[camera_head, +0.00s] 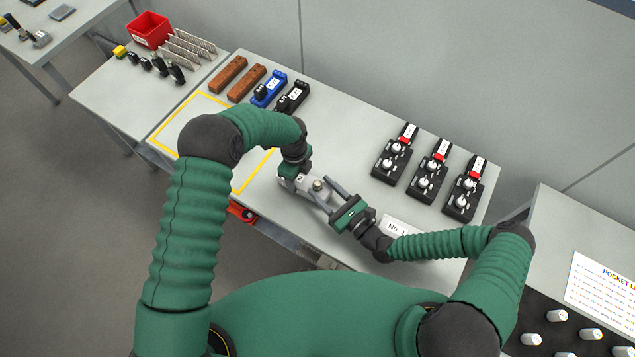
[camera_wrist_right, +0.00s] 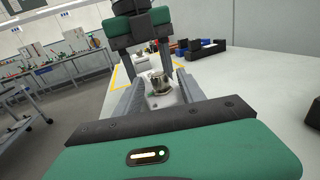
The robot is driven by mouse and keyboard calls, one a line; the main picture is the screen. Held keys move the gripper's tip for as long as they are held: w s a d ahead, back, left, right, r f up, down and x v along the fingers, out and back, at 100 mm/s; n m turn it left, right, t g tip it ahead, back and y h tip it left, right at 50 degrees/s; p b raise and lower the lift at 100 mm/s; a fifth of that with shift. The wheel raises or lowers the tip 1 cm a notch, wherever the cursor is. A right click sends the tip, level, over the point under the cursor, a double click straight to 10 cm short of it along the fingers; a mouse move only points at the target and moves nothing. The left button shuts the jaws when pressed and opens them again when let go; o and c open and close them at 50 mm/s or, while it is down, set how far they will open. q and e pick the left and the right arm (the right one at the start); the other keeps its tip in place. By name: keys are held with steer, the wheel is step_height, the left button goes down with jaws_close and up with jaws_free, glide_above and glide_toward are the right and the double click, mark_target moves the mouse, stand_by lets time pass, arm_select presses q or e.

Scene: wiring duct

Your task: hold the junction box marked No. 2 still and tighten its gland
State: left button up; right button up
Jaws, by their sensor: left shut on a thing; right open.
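A light grey junction box (camera_head: 313,184) sits on the bench in front of me, with a metal gland (camera_head: 318,184) on it. The gland shows larger in the right wrist view (camera_wrist_right: 159,83), on the pale box (camera_wrist_right: 166,99). My left gripper (camera_head: 297,178) is shut on the box from its far left side; its fingers also show in the right wrist view (camera_wrist_right: 147,60). My right gripper (camera_head: 331,193) is open, its two fingers reaching toward the gland, one on either side. Contact with the gland cannot be told. The box's number is not readable.
A white card (camera_head: 397,228) marked "No.", its number partly hidden, lies by my right wrist. Black control units (camera_head: 428,172) stand at right. Brown, blue (camera_head: 269,90) and black blocks lie at the back near a yellow-taped outline (camera_head: 161,128). A red bin (camera_head: 149,29) is farther left.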

steer(key=shift+x, duration=1.35)
jaws_close()
